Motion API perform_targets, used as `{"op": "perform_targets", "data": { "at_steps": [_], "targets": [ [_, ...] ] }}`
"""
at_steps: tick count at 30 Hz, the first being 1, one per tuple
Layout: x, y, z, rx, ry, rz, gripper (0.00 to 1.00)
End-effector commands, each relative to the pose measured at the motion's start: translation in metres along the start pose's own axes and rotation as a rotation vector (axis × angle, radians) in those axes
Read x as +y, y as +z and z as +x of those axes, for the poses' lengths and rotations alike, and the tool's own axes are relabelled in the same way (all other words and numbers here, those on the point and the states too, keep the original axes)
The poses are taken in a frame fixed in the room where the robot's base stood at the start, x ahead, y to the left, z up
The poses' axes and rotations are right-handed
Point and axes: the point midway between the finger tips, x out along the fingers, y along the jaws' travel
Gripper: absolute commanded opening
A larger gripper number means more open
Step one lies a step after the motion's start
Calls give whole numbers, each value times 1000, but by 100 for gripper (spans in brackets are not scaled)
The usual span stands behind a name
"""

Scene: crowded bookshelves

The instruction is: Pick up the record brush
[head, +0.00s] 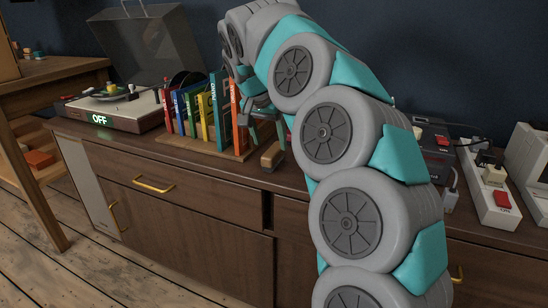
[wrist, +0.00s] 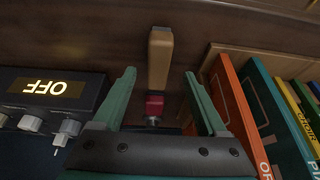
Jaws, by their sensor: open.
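The record brush (head: 271,156) looks like a small tan wooden block with a dark end. It lies on the cabinet top near the front edge, just right of the book rack. In the wrist view the brush (wrist: 160,58) points away from me, ahead of and between the fingertips. My gripper (wrist: 158,76) is open, with one green finger on each side of the brush's line, and nothing is held. In the head view my gripper (head: 262,116) is partly hidden by my arm and hangs just behind and above the brush.
Upright record sleeves (head: 211,105) in a wooden rack stand close beside the gripper. A black box reading OFF (wrist: 52,88) is on the other side. A small red piece (wrist: 154,105) shows between the fingers. A turntable (head: 115,108) is far left; a power strip (head: 490,187) is right.

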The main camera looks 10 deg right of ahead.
Motion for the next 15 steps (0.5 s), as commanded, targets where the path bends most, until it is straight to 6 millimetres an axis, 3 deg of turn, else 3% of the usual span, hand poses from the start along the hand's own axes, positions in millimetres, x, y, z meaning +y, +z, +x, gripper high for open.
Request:
{"op": "perform_targets", "data": {
  "at_steps": [9,15],
  "targets": [
    [2,-5,41,-3,1,-4,75],
    [2,-5,51,-2,1,-2,75]
  ]
}}
